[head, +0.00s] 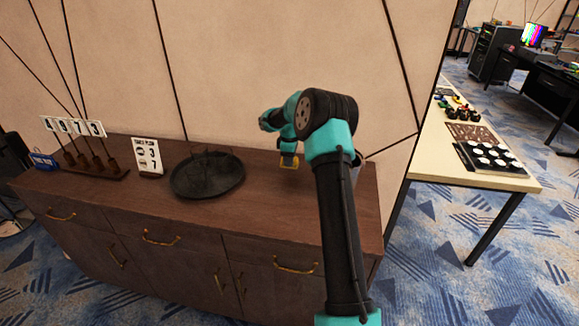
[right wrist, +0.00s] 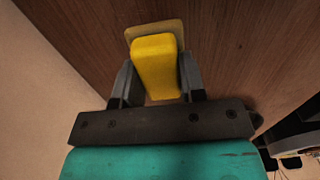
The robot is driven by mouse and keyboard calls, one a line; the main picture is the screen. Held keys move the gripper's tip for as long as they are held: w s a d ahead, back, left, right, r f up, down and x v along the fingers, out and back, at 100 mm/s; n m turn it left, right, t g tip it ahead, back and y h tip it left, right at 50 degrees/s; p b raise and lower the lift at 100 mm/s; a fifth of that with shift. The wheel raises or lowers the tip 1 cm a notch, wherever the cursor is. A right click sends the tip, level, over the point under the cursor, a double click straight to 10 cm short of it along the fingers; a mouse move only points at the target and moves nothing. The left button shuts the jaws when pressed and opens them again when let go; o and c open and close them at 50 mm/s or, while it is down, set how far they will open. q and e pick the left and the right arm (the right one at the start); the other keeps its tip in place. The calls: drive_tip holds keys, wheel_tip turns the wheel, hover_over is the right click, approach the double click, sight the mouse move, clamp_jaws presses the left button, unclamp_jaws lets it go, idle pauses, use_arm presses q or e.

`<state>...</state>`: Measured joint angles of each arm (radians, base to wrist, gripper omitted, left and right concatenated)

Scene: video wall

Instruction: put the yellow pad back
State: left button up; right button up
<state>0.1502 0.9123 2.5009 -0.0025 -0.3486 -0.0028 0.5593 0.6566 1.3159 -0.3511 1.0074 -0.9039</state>
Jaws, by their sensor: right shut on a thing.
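The yellow pad (right wrist: 155,66) shows in the right wrist view as a yellow block with a flat tan part at its far end. My right gripper (right wrist: 157,78) is shut on it, one dark finger on each side. I cannot tell whether the pad touches the wood. My left gripper is not in view.
A dark round tray (head: 184,190) with dark, unclear shapes on it stands left of my right gripper. A pale table (head: 435,160) stands right, beyond the wall.

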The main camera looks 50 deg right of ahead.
drive_tip(key=shift+f, duration=1.75)
drive_tip(key=shift+f, duration=0.1)
drive_tip(key=o, duration=0.9)
wheel_tip(320, 180, up, 12)
drive_tip(key=shift+r, duration=0.15)
drive_tip(key=shift+a, duration=0.1)
